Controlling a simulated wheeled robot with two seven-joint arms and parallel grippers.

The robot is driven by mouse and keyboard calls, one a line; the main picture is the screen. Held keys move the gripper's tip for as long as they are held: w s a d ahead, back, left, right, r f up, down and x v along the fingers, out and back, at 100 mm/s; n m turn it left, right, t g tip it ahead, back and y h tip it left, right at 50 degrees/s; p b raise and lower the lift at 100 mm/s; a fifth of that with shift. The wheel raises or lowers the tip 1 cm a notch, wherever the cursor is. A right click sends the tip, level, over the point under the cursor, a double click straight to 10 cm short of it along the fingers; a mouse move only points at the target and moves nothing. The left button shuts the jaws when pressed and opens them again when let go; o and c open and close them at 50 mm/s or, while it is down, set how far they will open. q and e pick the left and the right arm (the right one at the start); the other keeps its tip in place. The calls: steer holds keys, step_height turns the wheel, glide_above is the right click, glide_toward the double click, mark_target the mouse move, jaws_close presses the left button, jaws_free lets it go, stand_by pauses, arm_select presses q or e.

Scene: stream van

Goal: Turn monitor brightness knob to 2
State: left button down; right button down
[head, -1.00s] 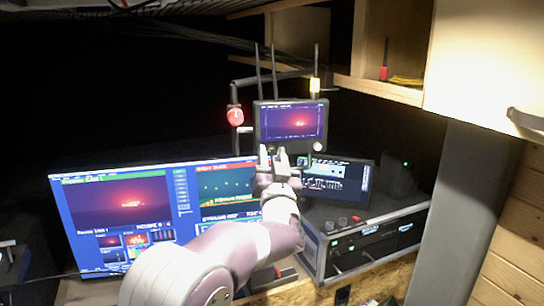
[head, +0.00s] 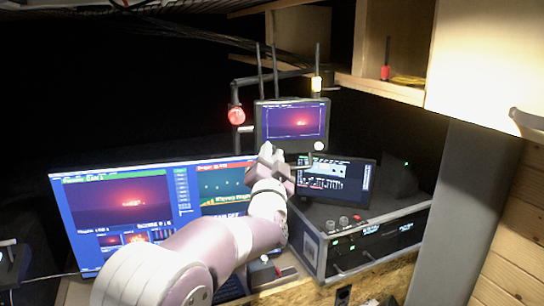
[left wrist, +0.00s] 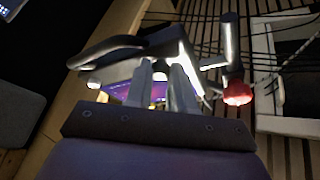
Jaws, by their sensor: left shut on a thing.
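The small black monitor (head: 291,125) hangs on an arm above the desk, with a red picture on its screen. A pale round knob (head: 318,146) shows at its lower right corner. My left gripper (head: 268,152) is at the monitor's lower left edge, shut on a knob that its fingers hide in the head view. In the left wrist view, a small pale part of the held knob (left wrist: 158,76) shows between the fingers (left wrist: 160,72), with the monitor's purple screen beyond. Any markings are too small to read. My right gripper is not in view.
A large screen (head: 125,210) stands behind my left arm. A rack unit (head: 370,243) with knobs and a tablet-like screen (head: 335,180) are to the right. A red lamp (head: 236,116) is on the post left of the monitor. A wooden shelf (head: 380,88) is above right.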

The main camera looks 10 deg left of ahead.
arm_select(q)
steer(key=shift+a+r+m+g+h+p, duration=0.1)
steer(key=shift+m+g+h+p, duration=0.5)
steer(key=shift+m, duration=1.4)
steer(key=shift+m+g+h+p, duration=0.4)
steer(key=shift+m+h+p, duration=0.35)
steer(key=shift+m, duration=1.25)
steer(key=c, duration=1)
jaws_free()
steer(key=shift+s, duration=0.1)
steer(key=shift+r, duration=0.1)
steer(key=shift+s, duration=0.1)
